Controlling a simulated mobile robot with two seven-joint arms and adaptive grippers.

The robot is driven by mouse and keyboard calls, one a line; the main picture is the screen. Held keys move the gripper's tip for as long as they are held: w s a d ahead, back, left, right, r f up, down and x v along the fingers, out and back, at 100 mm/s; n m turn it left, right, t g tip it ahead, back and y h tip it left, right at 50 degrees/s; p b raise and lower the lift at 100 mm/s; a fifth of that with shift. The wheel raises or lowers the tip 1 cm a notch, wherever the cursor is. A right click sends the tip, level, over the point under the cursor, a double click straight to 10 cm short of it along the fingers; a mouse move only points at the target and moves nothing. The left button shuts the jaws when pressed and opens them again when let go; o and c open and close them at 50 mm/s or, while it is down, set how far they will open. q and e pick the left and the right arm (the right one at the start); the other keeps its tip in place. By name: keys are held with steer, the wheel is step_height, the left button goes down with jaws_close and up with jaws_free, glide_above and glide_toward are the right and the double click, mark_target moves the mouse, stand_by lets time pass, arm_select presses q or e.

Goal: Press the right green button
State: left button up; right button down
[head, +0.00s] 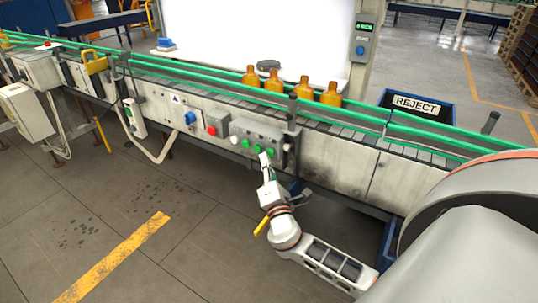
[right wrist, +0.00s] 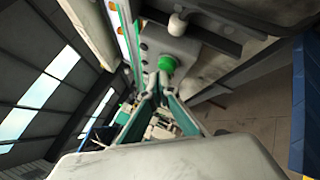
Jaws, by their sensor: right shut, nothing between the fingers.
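The control panel (head: 262,136) on the front of the conveyor carries a short row of green buttons. The right green button (head: 270,152) is at the right end of that row, just above my right gripper (head: 264,158). In the right wrist view, a green button (right wrist: 167,63) lies just beyond the fingertips of my right gripper (right wrist: 158,82). The fingers are together and empty. I cannot tell whether they touch the button. Another green button (head: 245,143) sits to the left. My left gripper is not in view.
A red button (head: 211,130) and a blue knob (head: 190,117) are on boxes left of the panel. Several amber bottles (head: 274,83) stand on the conveyor (head: 350,134). A REJECT bin (head: 416,104) is behind it. The floor in front is clear.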

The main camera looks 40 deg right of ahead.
steer(key=shift+w+d, duration=0.2)
steer(key=shift+d, duration=0.25)
stand_by(0.6)
steer(key=shift+a, duration=0.15)
steer(key=shift+s+a, duration=0.4)
steer(key=shift+a, duration=0.3)
steer(key=a, duration=0.1)
steer(key=s+a, duration=0.1)
steer(key=a, duration=0.1)
steer(key=s+a+b, duration=0.1)
steer(key=shift+a, duration=0.3)
stand_by(0.8)
